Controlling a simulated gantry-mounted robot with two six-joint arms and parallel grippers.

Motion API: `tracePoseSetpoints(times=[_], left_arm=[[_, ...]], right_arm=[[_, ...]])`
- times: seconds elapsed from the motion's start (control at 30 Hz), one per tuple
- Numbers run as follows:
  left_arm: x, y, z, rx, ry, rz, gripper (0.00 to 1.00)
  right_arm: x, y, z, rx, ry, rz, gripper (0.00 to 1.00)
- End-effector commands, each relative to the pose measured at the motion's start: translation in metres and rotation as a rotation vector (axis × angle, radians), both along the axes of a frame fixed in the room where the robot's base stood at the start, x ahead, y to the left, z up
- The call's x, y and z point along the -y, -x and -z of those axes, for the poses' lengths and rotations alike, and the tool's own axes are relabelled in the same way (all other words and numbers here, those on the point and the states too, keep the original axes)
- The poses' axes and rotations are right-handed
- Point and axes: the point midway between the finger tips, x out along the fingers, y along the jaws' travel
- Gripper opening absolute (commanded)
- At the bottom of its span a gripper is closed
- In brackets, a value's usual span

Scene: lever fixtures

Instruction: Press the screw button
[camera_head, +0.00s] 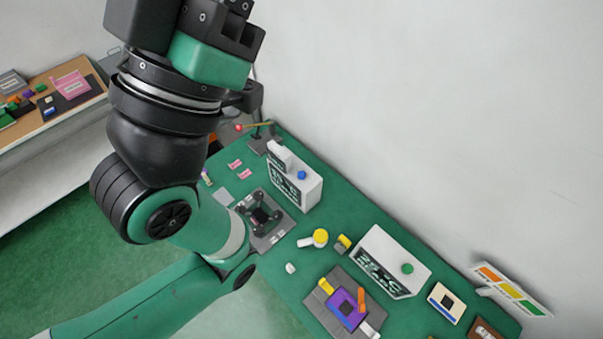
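I cannot tell for sure which part is the screw button. A white box (303,187) with a dark display stands on the green table and has a blue round button (302,174). A second white display box (385,250) further right has a green round button (407,268). My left arm rises from the lower left, in front of the table's left part, and runs up to the top edge. Its wrist shows at the top, but its fingertips are out of the frame. My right gripper is not in view.
A grey plate (281,229) carries a dark four-armed part (262,216). Another holds a purple block (339,297). A yellow-topped cylinder (320,237) stands between the display boxes. A wall runs behind the table. A side bench (85,108) with small items is at the far left.

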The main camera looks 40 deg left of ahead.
Motion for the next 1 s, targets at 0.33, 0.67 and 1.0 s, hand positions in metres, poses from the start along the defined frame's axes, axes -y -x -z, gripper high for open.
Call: tracePoseSetpoints(times=[0.33, 0.67, 1.0], left_arm=[[0.0, 0.0, 0.0, 0.0, 0.0, 0.0, 0.0], [0.0, 0.0, 0.0, 0.0, 0.0, 0.0, 0.0], [0.0, 0.0, 0.0, 0.0, 0.0, 0.0, 0.0]], right_arm=[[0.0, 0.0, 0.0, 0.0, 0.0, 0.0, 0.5], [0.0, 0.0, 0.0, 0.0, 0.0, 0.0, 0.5], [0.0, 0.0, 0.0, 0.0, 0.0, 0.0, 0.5]])
